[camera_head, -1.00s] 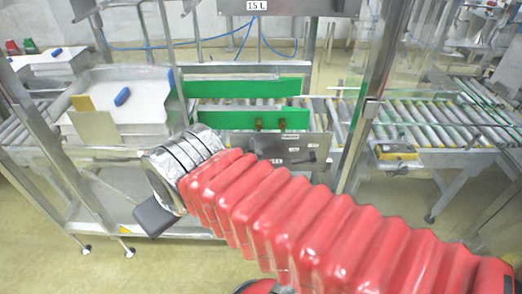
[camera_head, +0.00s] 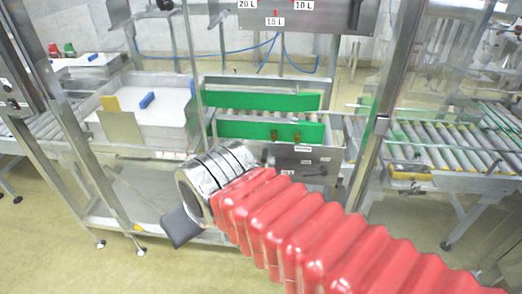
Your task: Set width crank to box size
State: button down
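The width crank looks to be the small black handle (camera_head: 316,172) on the grey metal panel (camera_head: 290,157) below the green guide plates. Two green guide plates (camera_head: 262,100) stand along the roller conveyor, with a gap between them. A size panel (camera_head: 305,17) at the top carries the labels 20 L, 15 L and 10 L, with a red mark just above 15 L. My arm, in a red bellows sleeve with silver cuffs, reaches in from the lower right. A dark grey block (camera_head: 180,227) at its end may be my gripper (camera_head: 180,227); its fingers cannot be made out. It is left of and below the crank, apart from it.
Clear panels and metal posts (camera_head: 375,125) frame the machine. A roller conveyor (camera_head: 440,145) runs off right, with a yellow box (camera_head: 408,174) at its front. The floor in front is bare.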

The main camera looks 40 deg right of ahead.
aim_at(265, 158)
jog(key=z, duration=0.45)
jog(key=i, duration=1)
jog(key=z, duration=0.05)
